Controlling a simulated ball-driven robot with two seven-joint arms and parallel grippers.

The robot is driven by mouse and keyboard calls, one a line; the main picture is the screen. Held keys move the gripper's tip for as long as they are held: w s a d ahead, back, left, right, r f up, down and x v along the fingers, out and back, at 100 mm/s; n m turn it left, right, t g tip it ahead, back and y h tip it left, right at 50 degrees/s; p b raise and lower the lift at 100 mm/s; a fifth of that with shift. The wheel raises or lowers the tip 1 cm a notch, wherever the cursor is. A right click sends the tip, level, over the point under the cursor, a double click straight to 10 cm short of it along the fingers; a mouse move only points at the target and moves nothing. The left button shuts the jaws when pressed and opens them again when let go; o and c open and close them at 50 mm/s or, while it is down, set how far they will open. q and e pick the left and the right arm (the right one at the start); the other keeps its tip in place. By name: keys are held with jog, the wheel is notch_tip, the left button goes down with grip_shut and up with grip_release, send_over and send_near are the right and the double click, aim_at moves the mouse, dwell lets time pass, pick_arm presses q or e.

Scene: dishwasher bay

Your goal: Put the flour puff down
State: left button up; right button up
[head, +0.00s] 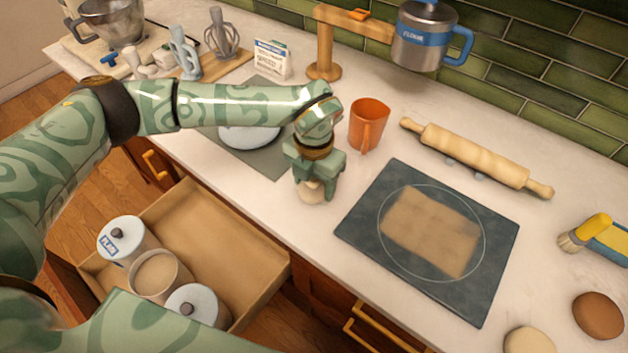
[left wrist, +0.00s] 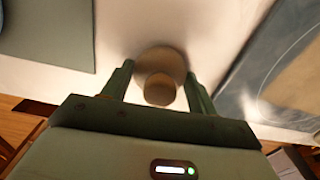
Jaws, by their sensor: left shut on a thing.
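My left gripper (head: 312,180) points down over the counter, between the orange jug and the drawer edge. It is shut on the flour puff (head: 311,194), a small pale round thing with a knob, which shows below the fingers. In the left wrist view the puff (left wrist: 176,62) sits between the two fingertips (left wrist: 160,88), its knob toward the camera. The puff is at or just above the white counter; I cannot tell whether it touches. My right gripper is not in view.
A dark mat (head: 365,225) with a rolled brown sheet (head: 430,230) lies to the right. An orange jug (head: 368,125) and rolling pin (head: 475,157) stand behind. An open drawer (head: 215,235) holds canisters (head: 122,238). A grey mat (head: 283,160) lies left of the gripper.

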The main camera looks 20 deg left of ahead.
pick_arm(q)
jog(key=o, duration=0.5)
jog(key=shift+f, duration=0.2)
jog(key=shift+c, duration=0.2)
jog(key=o, duration=0.4)
jog(key=shift+r, duration=0.1)
notch_tip(320, 180, up, 12)
jog(key=shift+r+p, duration=0.15)
jog(key=shift+p, duration=0.7)
